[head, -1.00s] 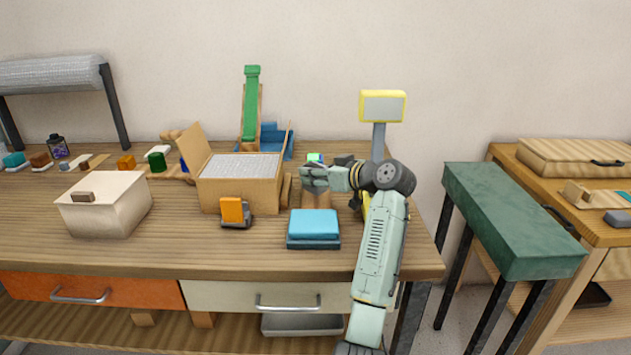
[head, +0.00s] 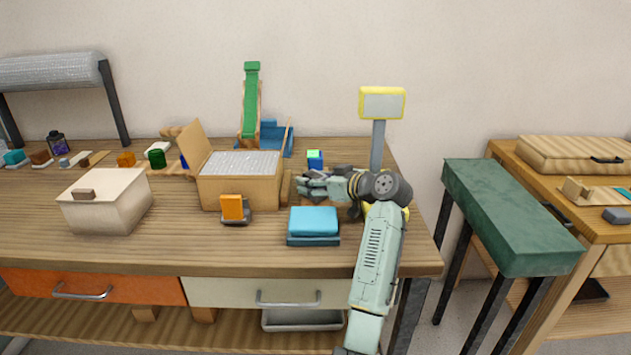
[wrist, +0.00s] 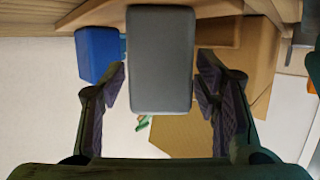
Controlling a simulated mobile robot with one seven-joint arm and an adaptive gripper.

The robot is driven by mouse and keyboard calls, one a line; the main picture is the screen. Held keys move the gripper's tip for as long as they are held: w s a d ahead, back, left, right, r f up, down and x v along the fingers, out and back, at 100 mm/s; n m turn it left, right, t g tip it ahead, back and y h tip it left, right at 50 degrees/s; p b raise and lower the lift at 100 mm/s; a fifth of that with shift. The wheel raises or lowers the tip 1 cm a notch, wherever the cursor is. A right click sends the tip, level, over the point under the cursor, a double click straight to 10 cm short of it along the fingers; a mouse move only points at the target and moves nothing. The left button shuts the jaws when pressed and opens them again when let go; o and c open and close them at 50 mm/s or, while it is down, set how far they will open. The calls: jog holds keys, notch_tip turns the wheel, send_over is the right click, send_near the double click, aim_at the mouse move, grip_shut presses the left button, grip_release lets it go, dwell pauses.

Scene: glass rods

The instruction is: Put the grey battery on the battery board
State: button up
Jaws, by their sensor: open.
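In the wrist view the grey battery (wrist: 161,60), a grey block with rounded edges, is between the two fingers of my gripper (wrist: 161,98). The fingers are open, with a visible gap on each side of it. In the head view my gripper (head: 312,187) is low over the right part of the workbench, and I cannot pick out the grey battery there. A blue block with a green top (head: 314,159) stands just behind my gripper; a blue block (wrist: 98,54) also shows left of the grey battery in the wrist view. I cannot identify the battery board with certainty.
An open cardboard box (head: 240,190) stands left of my gripper. A folded blue cloth-like stack (head: 313,222) and an orange block in a dark holder (head: 233,208) are in front. A yellow-framed display on a post (head: 382,105) rises behind my arm.

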jog(key=shift+r, duration=0.1)
jog(key=shift+d, duration=0.1)
jog(key=b+v, duration=0.3)
jog(key=v, duration=0.9)
